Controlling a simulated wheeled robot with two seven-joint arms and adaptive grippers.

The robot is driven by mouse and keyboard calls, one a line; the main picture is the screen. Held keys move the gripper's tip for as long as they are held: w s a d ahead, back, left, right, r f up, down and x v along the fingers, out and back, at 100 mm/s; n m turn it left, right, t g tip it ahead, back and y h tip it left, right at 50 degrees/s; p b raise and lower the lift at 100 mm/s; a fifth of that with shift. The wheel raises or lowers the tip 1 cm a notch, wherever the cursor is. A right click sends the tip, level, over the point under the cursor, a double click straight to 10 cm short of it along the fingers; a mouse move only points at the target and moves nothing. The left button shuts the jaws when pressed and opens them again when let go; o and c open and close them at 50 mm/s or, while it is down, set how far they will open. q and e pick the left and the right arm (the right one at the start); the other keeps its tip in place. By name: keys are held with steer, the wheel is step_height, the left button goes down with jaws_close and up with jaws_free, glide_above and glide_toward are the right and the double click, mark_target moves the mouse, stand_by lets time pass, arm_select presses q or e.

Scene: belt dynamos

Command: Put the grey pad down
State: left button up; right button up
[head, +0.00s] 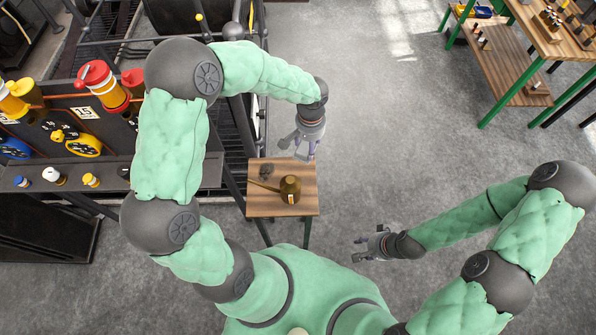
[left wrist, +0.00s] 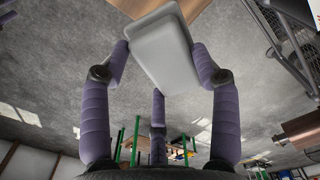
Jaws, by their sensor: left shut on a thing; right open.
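The grey pad (left wrist: 163,52) is a light grey block with rounded edges, held between the purple-padded fingers of my left gripper (left wrist: 160,75) in the left wrist view. In the head view my left gripper (head: 303,148) hangs near the far edge of the small wooden table (head: 305,208). The pad is mostly hidden there by the gripper, and I cannot tell its height over the table. My right gripper (head: 368,243) is open and empty, out over the floor to the right of the table.
A dark rack (head: 110,180) with coloured bottles and knobs lies to the left. Green-legged wooden benches (head: 505,75) stand far right; open floor lies between.

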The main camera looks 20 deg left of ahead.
arm_select(q)
steer(key=n+b, duration=0.1)
steer(key=s+a+n+b, duration=0.1)
steer(key=n+b, duration=0.1)
steer(key=a+n+b, duration=0.1)
steer(key=shift+s+f, duration=0.3)
steer(key=shift+s+f+n+b, duration=0.1)
steer(key=shift+f+n+b, duration=0.15)
steer(key=shift+n+b, duration=0.15)
step_height(320, 180, down, 9)
steer(key=b, duration=0.3)
steer(key=shift+f, duration=0.1)
steer(key=shift+f+b, duration=0.1)
steer(key=shift+b, duration=0.25)
steer(key=shift+f, duration=0.25)
steer(key=o, duration=1)
steer(key=shift+r, duration=0.1)
steer(key=shift+s, duration=0.1)
steer(key=shift+d, duration=0.1)
